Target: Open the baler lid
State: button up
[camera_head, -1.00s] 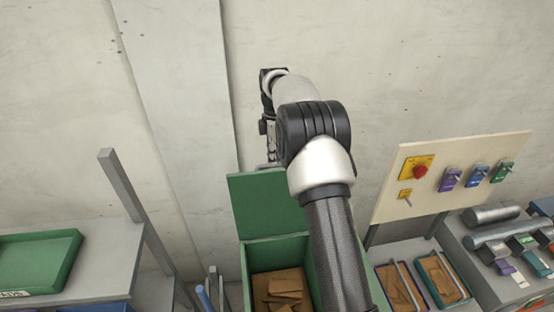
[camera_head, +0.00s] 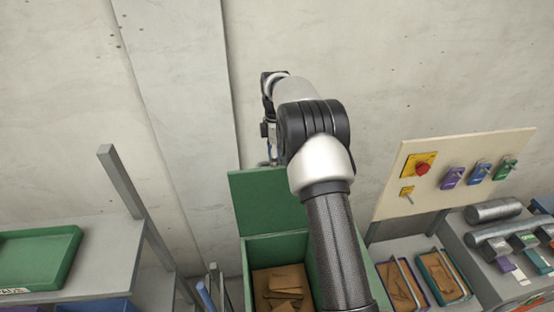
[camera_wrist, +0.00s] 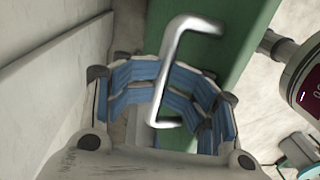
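The green baler (camera_head: 248,288) stands below my arm, with its lid (camera_head: 262,200) raised upright at the back. Brown cardboard pieces (camera_head: 283,287) show inside. In the wrist view the green lid (camera_wrist: 225,62) carries a silver bar handle (camera_wrist: 172,62). My gripper (camera_wrist: 167,80) has its blue-padded fingers curled in around the handle from both sides, with the bar between the fingertips. It appears shut on the handle. In the head view my arm hides the baler's right part and reaches behind the lid, so the handle is hidden there.
A concrete wall (camera_head: 60,100) stands close behind. A panel with a red button (camera_head: 422,168) and several coloured switches is at right, above bins of cardboard (camera_head: 400,285). A shelf with a green tray (camera_head: 38,258) and a grey post (camera_head: 135,195) stand at left.

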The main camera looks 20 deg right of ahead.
jog(key=shift+w+r, duration=0.1)
jog(key=shift+r, duration=0.35)
notch_tip(320, 180, up, 11)
jog(key=shift+w, duration=0.35)
jog(key=shift+d+r, duration=0.1)
jog(key=shift+d, duration=0.05)
jog(key=shift+c, duration=0.5)
